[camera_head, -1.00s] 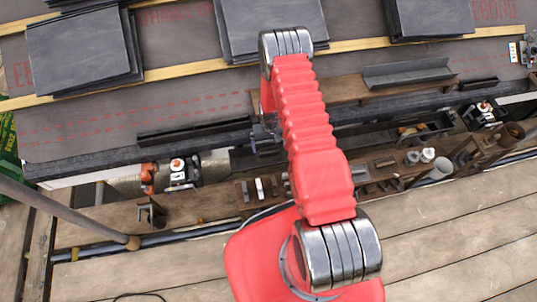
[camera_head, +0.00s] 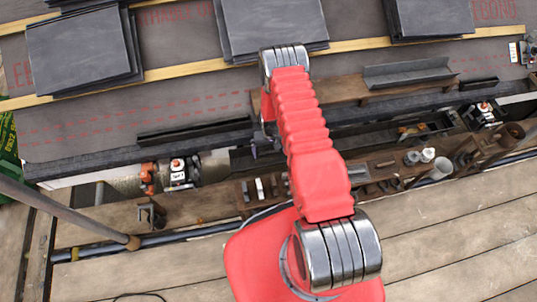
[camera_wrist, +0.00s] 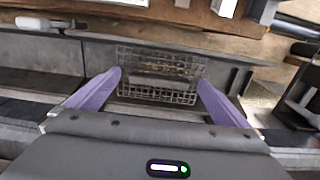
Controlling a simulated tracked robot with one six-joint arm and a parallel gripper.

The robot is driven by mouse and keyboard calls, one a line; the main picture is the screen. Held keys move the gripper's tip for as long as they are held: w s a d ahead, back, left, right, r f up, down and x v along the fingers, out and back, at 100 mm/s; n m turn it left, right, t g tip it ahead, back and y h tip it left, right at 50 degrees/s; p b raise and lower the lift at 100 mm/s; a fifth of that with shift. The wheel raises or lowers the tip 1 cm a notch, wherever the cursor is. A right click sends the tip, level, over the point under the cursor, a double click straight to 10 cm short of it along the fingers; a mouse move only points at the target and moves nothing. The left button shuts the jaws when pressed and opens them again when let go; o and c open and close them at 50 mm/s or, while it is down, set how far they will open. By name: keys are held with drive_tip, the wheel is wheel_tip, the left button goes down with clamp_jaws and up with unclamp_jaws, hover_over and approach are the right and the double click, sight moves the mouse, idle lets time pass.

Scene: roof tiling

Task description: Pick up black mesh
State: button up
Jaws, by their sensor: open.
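A dark wire mesh (camera_wrist: 184,66) with a rectangular grid shows in the wrist view, at the top middle. It lies in a long grey trough-like holder. My gripper (camera_wrist: 159,80) is open, with one purple finger to the left of the mesh and the other to the right. The mesh appears between the fingertips; I cannot tell whether they touch it. In the head view a purple finger (camera_head: 253,149) shows just left of my red arm, over the row of trays. My arm hides the mesh there.
A wooden ledge (camera_wrist: 140,12) with metal pieces runs along the top of the wrist view. In the head view, slate stacks (camera_head: 78,52) lie on the roof, a grey angled strip (camera_head: 408,73) rests on a wooden shelf, and a steel pole (camera_head: 60,212) crosses at left. The front planks (camera_head: 470,240) are clear.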

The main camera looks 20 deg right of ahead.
sight(270, 152)
drive_tip(key=shift+c, duration=0.4)
drive_tip(key=c, duration=1)
drive_tip(key=shift+r, duration=0.15)
drive_tip(key=shift+c, duration=0.2)
wheel_tip(270, 152, up, 10)
idle(0.3)
drive_tip(key=o, duration=0.5)
drive_tip(key=c, duration=0.5)
